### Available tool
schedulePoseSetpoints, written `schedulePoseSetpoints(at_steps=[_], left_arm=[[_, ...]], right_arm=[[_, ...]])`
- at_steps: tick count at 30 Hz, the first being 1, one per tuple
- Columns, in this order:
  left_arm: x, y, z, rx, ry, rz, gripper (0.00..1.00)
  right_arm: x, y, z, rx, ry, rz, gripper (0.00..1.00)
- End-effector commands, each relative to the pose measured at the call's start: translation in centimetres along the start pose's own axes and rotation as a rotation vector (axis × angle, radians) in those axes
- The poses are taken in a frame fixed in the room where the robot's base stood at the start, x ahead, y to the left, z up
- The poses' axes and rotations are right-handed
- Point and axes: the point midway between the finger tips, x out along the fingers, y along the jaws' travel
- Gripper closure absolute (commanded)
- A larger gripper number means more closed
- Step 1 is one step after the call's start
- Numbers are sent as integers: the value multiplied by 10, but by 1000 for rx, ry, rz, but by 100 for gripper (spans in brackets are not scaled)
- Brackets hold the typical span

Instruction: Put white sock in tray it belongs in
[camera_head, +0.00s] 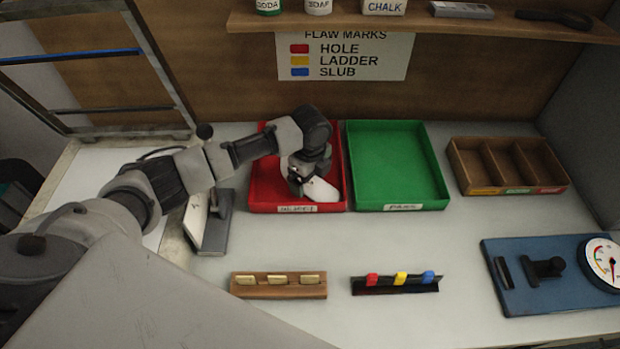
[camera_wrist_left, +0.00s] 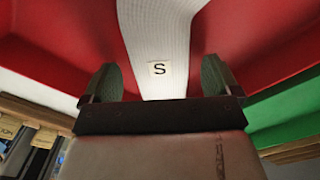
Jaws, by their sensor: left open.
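The white sock (camera_head: 320,190) lies in the red tray labelled reject (camera_head: 262,192), partly hidden by my left gripper in the head view. My left gripper (camera_head: 297,180) is over the red tray, low above the sock. In the left wrist view the white sock (camera_wrist_left: 162,35), with a small "S" tag, runs between the two open fingers of the left gripper (camera_wrist_left: 160,85). I cannot tell whether the fingers touch it. The green tray labelled pass (camera_head: 396,165) stands empty to the right of the red tray. My right gripper is not in view.
A wooden box with compartments (camera_head: 508,143) stands at right. In front are a wooden holder with tags (camera_head: 278,293), a rack with coloured markers (camera_head: 396,286) and a blue board with a gauge (camera_head: 535,295). A shelf (camera_head: 420,26) overhangs the back. The table's middle is clear.

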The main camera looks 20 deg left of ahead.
Motion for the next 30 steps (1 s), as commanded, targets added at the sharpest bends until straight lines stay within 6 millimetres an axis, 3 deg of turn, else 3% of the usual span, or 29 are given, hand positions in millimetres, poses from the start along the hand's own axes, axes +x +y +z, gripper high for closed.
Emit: schedulePoseSetpoints(at_steps=[9,15,21,30], left_arm=[[-68,-1,0,1,-1,-5,9],[-100,-1,0,0,0,-4,9],[-112,0,0,0,0,-1,9],[-113,0,0,0,0,-1,9]], right_arm=[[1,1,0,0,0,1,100],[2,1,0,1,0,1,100],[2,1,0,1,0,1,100],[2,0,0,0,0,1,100]])
